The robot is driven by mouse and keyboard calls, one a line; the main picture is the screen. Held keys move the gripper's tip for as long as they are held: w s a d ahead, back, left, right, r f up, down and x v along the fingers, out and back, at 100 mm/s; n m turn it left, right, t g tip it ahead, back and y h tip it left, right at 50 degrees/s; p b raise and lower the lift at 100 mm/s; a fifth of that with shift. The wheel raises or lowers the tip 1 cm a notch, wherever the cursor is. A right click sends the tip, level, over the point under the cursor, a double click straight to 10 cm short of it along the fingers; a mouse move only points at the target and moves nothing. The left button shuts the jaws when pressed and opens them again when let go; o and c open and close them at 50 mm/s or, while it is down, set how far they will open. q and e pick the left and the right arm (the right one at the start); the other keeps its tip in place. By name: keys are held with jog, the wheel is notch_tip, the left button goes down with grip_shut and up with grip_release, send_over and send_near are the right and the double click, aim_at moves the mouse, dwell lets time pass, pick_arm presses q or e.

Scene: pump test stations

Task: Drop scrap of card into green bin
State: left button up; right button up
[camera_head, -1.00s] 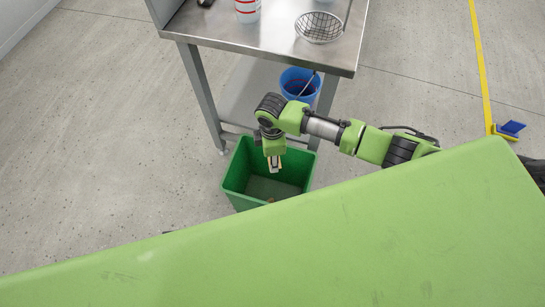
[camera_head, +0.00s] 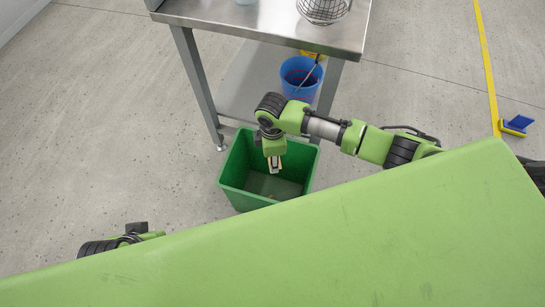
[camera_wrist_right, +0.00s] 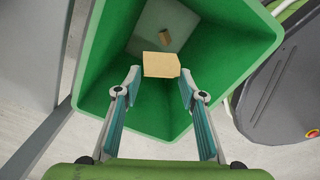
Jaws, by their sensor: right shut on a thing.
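The green bin (camera_head: 238,162) stands on the floor in front of the metal table, its open top facing up. My right gripper (camera_head: 274,168) points down over the bin's opening. In the right wrist view, the right gripper (camera_wrist_right: 161,76) is shut on a tan scrap of card (camera_wrist_right: 161,65), held between the fingertips above the bin (camera_wrist_right: 105,60). A smaller brown piece (camera_wrist_right: 165,38) lies on the bin's floor. My left gripper is out of view; only a part of the left arm shows at lower left.
The metal table (camera_head: 270,28) stands behind the bin and carries a wire basket (camera_head: 322,10). A blue bucket (camera_head: 300,76) is on its lower shelf (camera_head: 245,90). A blue and yellow object (camera_head: 517,124) lies at the right by a yellow floor line. Floor left of the bin is clear.

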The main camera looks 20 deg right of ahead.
jog(key=o, duration=0.8)
notch_tip(320, 180, up, 12)
dwell(0.4)
